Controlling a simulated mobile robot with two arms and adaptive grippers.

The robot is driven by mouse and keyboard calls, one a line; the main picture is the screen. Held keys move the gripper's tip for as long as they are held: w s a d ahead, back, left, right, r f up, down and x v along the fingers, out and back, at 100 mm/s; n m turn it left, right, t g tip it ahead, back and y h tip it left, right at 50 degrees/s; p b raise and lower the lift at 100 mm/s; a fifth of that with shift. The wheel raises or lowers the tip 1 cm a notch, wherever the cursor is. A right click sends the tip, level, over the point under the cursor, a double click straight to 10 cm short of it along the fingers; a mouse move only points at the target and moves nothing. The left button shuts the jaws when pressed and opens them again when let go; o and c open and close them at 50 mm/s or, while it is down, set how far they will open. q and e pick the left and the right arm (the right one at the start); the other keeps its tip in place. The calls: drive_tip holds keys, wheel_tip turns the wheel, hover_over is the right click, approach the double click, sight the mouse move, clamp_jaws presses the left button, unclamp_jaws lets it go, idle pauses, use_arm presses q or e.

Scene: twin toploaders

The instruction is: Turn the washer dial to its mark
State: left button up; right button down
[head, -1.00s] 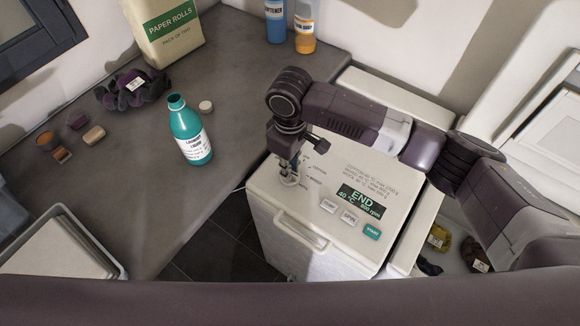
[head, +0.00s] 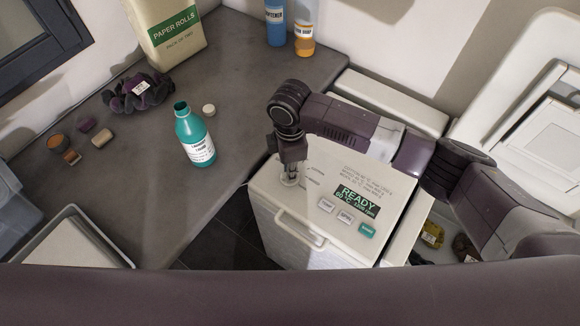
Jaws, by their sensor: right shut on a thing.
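The washer (head: 287,252) is a white toploader with a top panel at the centre of the head view. Its display (head: 357,200) reads READY, with smaller temperature and rpm text below. The washer dial (head: 289,182) is at the left of the panel, mostly hidden under my right gripper. My right gripper (head: 290,176) points down from above and is shut on the dial. Part of the dial's printed scale shows to its right; its pointer and mark cannot be made out. My left gripper is not in view.
Buttons (head: 345,217) sit below the display. A grey counter (head: 235,90) at left holds an open teal bottle (head: 194,138), its cap (head: 208,110), a dark cloth bundle (head: 138,92) and paper rolls (head: 168,35). A second machine's raised lid (head: 535,110) stands at right.

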drive_tip(key=n, duration=0.3)
drive_tip(key=shift+n+p, duration=0.3)
drive_tip(key=shift+n, duration=0.1)
drive_tip(key=n, duration=0.4)
drive_tip(key=shift+n, duration=0.3)
drive_tip(key=c, duration=1.9)
unclamp_jaws()
drive_tip(key=shift+c, duration=0.2)
wheel_tip(320, 180, up, 12)
